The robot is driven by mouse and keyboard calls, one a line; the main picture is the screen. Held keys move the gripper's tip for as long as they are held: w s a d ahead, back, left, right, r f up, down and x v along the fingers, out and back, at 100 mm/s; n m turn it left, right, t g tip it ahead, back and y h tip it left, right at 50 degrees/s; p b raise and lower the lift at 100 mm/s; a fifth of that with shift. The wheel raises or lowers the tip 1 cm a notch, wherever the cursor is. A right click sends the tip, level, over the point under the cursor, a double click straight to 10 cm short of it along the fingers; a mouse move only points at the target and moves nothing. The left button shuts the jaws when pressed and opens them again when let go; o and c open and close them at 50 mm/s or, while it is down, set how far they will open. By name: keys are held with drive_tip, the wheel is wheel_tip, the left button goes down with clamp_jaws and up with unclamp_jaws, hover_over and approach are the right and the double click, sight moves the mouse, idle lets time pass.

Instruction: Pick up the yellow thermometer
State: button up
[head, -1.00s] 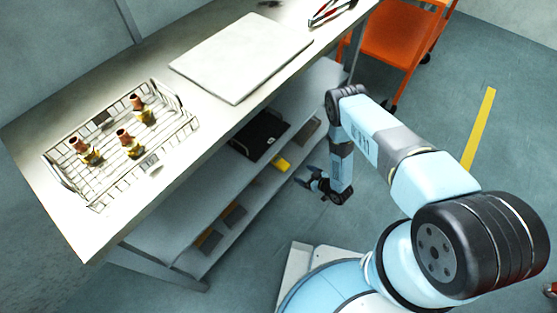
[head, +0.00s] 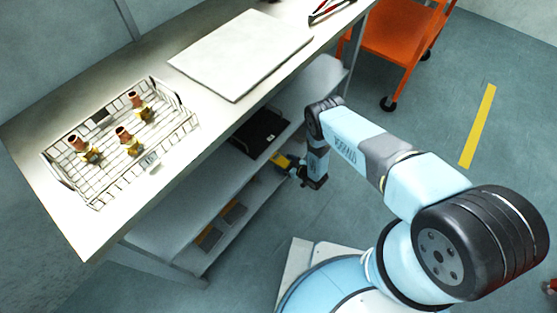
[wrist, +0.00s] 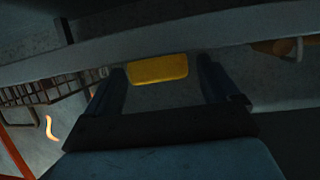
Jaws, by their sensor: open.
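The yellow thermometer (head: 281,160) is on the lower shelf under the workbench, near the shelf's front edge. It shows as a yellow block in the wrist view (wrist: 158,69), centred between my two finger tips. My gripper (head: 295,168) is at the shelf edge, right beside the thermometer in the head view. It is open, with one finger on each side of the yellow block in the wrist view (wrist: 161,78). I cannot tell whether the fingers touch it. My gripper partly hides the thermometer in the head view.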

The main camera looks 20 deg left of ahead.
drive_tip(key=shift+w+a+f, duration=0.1)
drive_tip(key=shift+a, duration=0.2)
drive_tip(key=c, duration=1.2)
drive_tip(key=shift+o, duration=0.2)
